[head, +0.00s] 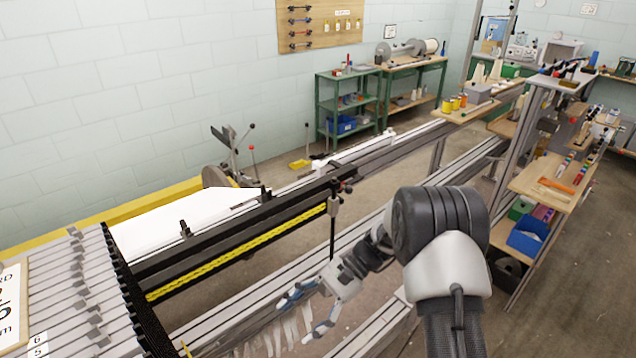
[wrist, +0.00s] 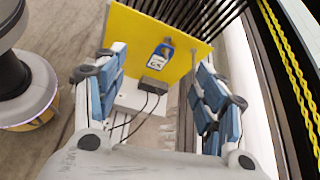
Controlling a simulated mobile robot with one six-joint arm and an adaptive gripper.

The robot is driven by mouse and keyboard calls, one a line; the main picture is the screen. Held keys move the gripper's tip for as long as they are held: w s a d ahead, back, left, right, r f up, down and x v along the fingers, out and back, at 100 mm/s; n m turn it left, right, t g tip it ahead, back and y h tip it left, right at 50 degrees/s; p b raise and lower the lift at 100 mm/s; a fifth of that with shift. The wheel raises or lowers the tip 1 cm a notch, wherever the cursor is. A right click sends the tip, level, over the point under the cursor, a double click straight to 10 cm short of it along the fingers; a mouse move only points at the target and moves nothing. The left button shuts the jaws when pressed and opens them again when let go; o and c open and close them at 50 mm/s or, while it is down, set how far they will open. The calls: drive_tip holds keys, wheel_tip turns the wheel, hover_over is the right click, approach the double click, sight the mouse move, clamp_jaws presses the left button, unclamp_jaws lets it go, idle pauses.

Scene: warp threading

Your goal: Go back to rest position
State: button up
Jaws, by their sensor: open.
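My gripper (head: 308,308) hangs low in the head view, beside the long metal rails of the loom. In the wrist view my gripper (wrist: 163,80) shows its two blue-padded fingers spread wide apart, with nothing held between them. Beyond the fingers is a yellow panel (wrist: 135,38) with a small blue-and-white device on it. My arm is bent, with the forearm reaching down to the left in the head view. Pale strips hang near the fingertips, and I cannot tell if they touch.
A black loom beam with a yellow strip (head: 235,252) lies left of my gripper. A dark upright rod (head: 332,230) stands close to my wrist. Metal rails (head: 265,300) run below. A shelf with a blue bin (head: 527,236) stands at right. Grey floor lies beyond.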

drive_tip(key=s+d+r+n+t+h, duration=0.2)
drive_tip(key=s+d+r+h, duration=0.15)
drive_tip(key=r, duration=0.45)
drive_tip(key=s+d+r+n+t+h, duration=0.2)
drive_tip(key=s+d+r, duration=0.3)
drive_tip(key=r, duration=0.3)
drive_tip(key=s+d+r+n+t+h, duration=0.4)
drive_tip(key=s+d+t, duration=0.3)
drive_tip(key=s+d, duration=0.2)
drive_tip(key=shift+s+d+r+t+h, duration=0.15)
drive_tip(key=shift+s+r+t+h, duration=0.25)
drive_tip(key=shift+s, duration=0.85)
